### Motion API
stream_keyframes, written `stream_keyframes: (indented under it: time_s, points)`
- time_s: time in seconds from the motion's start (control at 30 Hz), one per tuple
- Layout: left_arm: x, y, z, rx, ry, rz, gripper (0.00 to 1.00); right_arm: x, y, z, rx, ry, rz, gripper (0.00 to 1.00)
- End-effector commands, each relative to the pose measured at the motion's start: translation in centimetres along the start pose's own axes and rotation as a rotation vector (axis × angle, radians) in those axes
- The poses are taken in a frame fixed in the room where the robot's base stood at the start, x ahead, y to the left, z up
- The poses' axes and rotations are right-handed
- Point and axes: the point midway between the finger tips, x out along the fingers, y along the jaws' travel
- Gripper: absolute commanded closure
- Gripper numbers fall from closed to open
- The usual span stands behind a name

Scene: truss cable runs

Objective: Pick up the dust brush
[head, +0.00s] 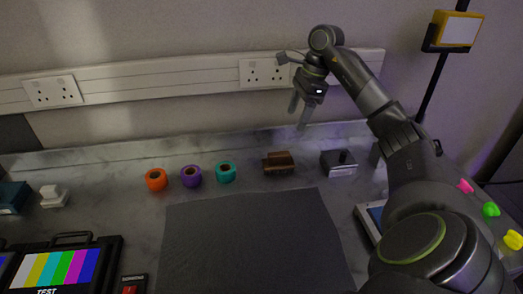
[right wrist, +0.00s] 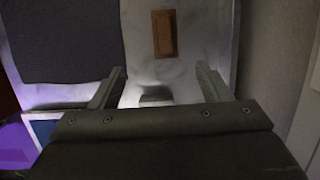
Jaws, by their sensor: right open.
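The dust brush (head: 278,163), brown with a wooden look, lies on the grey marbled worktop behind the dark mat. In the right wrist view the brush (right wrist: 164,34) shows as a brown block near the top, beyond my fingertips. My right gripper (head: 300,115) is open and empty, raised above the back of the worktop near the wall. Its two fingers (right wrist: 160,82) stand wide apart in the right wrist view, and the brush is not between them. My left gripper is not in view.
A grey block with a dark knob (head: 339,164) stands right of the brush. Orange (head: 156,180), purple (head: 191,177) and teal (head: 226,173) rolls stand left of it. A dark mat (head: 250,240) lies in front. A socket rail (head: 180,87) runs along the wall.

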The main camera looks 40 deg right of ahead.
Motion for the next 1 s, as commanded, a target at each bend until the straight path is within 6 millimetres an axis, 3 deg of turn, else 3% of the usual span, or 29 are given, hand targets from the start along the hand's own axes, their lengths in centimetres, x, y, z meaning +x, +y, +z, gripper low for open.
stream_keyframes:
  time_s: [0.17,0.67,0.7,1.0]
  points:
    - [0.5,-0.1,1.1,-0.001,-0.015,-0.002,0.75,0.7,0.0,-0.1,0.000,0.000,0.001,0.29]
    - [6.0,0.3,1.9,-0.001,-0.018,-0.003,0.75,8.3,0.0,-0.1,-0.002,-0.001,0.001,0.29]
    - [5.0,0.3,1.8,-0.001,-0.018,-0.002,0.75,8.7,0.0,0.1,0.000,0.000,0.005,0.29]
    - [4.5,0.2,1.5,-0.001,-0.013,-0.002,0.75,12.1,0.0,0.0,0.000,0.000,0.001,0.29]
